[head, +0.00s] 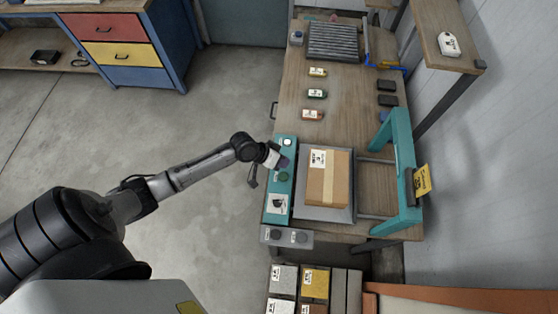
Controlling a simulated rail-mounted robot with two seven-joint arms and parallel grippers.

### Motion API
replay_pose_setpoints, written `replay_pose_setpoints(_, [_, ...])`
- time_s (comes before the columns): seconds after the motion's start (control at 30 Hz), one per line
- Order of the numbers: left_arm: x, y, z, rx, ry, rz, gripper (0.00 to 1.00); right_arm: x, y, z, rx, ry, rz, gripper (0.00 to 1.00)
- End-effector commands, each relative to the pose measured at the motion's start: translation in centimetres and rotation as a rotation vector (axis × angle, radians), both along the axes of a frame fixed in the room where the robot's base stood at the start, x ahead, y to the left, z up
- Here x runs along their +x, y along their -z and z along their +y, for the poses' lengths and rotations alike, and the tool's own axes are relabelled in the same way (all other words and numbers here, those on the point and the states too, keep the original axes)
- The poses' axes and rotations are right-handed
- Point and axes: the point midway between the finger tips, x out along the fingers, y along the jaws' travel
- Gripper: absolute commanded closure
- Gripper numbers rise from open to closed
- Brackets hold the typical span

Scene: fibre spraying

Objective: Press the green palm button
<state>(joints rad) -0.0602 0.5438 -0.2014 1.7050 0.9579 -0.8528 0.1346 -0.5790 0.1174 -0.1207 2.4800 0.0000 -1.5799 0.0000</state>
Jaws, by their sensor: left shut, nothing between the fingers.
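A teal control panel (279,205) runs along the left edge of the wooden bench. A small round green button (284,177) sits on it, below a white round one (287,142). My left arm reaches in from the left, and my left gripper (282,163) is over the panel, just above the green button in the picture. It is shut and empty. Its tips are small and partly hidden by the wrist, so I cannot tell whether they touch the panel. My right gripper is out of view.
A taped cardboard box (327,180) stands on a grey plate right of the panel, beside a teal frame (402,165). A grey button box (286,237) is at the bench's near edge. Small labelled items (316,94) lie farther back. The floor left of the bench is clear.

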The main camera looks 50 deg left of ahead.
Motion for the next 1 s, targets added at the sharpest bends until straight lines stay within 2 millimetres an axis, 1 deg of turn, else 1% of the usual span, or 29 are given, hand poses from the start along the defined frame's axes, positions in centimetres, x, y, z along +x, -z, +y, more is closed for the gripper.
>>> replay_pose_setpoints(0.13, [0.4, -0.3, 0.0, -0.013, -0.022, -0.021, 1.00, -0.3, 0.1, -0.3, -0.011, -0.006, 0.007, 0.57])
replay_pose_setpoints(0.47, [0.4, -0.3, 0.0, -0.014, -0.025, -0.015, 1.00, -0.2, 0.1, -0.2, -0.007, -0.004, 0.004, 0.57])
replay_pose_setpoints(0.63, [0.3, 0.0, 0.0, -0.013, -0.025, -0.016, 1.00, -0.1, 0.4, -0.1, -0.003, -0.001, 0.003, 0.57])
replay_pose_setpoints(0.77, [0.3, 0.7, 0.0, -0.013, -0.025, -0.016, 1.00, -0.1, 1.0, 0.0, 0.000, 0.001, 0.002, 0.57])
replay_pose_setpoints(1.0, [0.3, 3.0, 0.1, -0.012, -0.025, -0.016, 1.00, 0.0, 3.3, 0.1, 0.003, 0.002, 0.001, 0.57])
